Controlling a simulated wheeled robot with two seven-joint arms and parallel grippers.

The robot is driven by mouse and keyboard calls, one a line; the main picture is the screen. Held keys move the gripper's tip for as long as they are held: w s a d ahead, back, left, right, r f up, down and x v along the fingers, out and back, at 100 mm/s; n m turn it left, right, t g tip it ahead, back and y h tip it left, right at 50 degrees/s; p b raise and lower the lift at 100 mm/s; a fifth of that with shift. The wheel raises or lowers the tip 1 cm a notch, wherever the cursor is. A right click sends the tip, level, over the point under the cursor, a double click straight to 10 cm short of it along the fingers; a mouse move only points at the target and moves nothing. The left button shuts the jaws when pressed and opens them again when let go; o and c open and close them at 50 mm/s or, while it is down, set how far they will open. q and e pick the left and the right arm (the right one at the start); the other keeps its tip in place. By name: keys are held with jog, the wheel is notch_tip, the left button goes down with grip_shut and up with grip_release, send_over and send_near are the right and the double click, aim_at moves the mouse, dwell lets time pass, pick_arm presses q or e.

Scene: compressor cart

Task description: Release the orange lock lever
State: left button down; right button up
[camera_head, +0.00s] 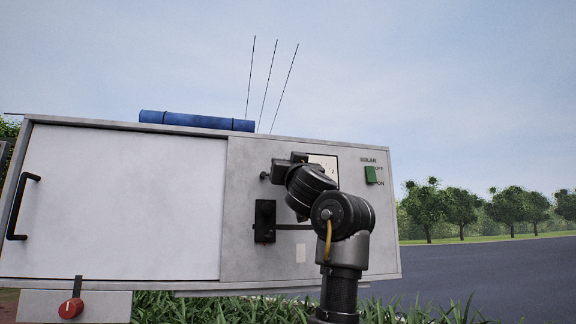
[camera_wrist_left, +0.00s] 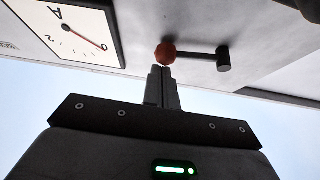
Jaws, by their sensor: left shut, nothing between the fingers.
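The lock lever shows in the left wrist view as a round orange hub (camera_wrist_left: 166,53) with a dark bar running right to a dark cylindrical end (camera_wrist_left: 223,59). My left gripper (camera_wrist_left: 161,70) is shut and empty, its fingertips right at the orange hub; I cannot tell whether they touch it. In the head view my left gripper (camera_head: 287,163) is in front of the grey panel beside the gauge (camera_head: 327,162) and hides the orange hub. A small dark knob, apparently the lever's end (camera_head: 264,176), shows just left of it. My right gripper is not in view.
The panel also carries a black box (camera_head: 265,221) and a green solar switch (camera_head: 371,175). A white door (camera_head: 125,200) with a black handle (camera_head: 20,207) fills the left. A red knob (camera_head: 71,308) sits below. A blue roll (camera_head: 197,121) lies on top.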

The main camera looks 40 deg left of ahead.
pick_arm(q)
jog(key=r+p, duration=0.2)
jog(key=r, duration=0.1)
jog(key=shift+d+r+p, duration=0.3)
jog(key=shift+d, duration=0.05)
jog(key=shift+s+d, duration=0.2)
jog(key=b+v, duration=0.6)
jog(key=v, duration=0.3)
jog(key=shift+s+d+f+b, duration=0.15)
jog(key=shift+d+f+b, duration=0.05)
jog(key=shift+d+b, duration=0.15)
jog(key=shift+a+f, duration=0.1)
